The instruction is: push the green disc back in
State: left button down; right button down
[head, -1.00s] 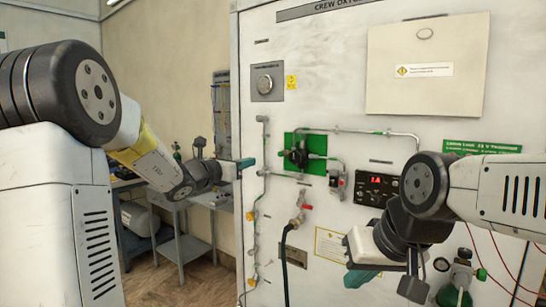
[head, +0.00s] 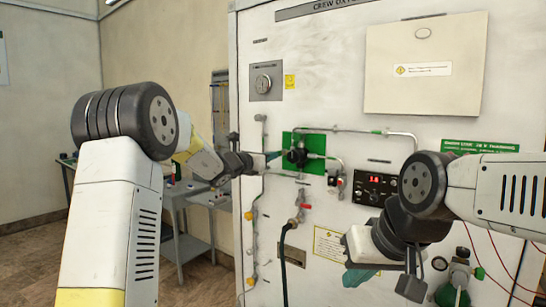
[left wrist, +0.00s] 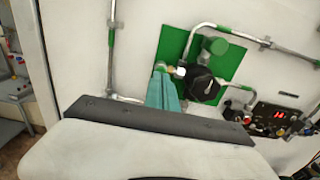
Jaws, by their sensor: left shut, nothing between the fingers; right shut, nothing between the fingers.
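A green square plate (head: 318,143) is on the white panel, with a black round fitting (head: 297,156) on it. In the left wrist view a round green cap (left wrist: 215,46) shows above the black fitting (left wrist: 203,83). I cannot tell for sure whether this cap is the green disc. My left gripper (head: 275,155) is shut and empty, its teal fingertips at the plate's left edge. In the left wrist view the fingertips (left wrist: 163,80) appear just left of the black fitting; contact is unclear. My right gripper (head: 357,277) is shut and empty, low in front of the panel.
Metal pipes (head: 375,133) run around the green plate. A red-lit display box (head: 376,188), a red-handled valve (head: 298,214) and a black hose (head: 283,265) are on the panel. A grey table (head: 190,195) stands at the left.

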pick_arm(q)
jog(key=shift+w+d, duration=0.4)
jog(key=shift+w, duration=0.15)
jog(key=shift+w+d+r, duration=0.25)
jog(key=shift+w+d, duration=0.3)
jog(key=shift+w, duration=0.05)
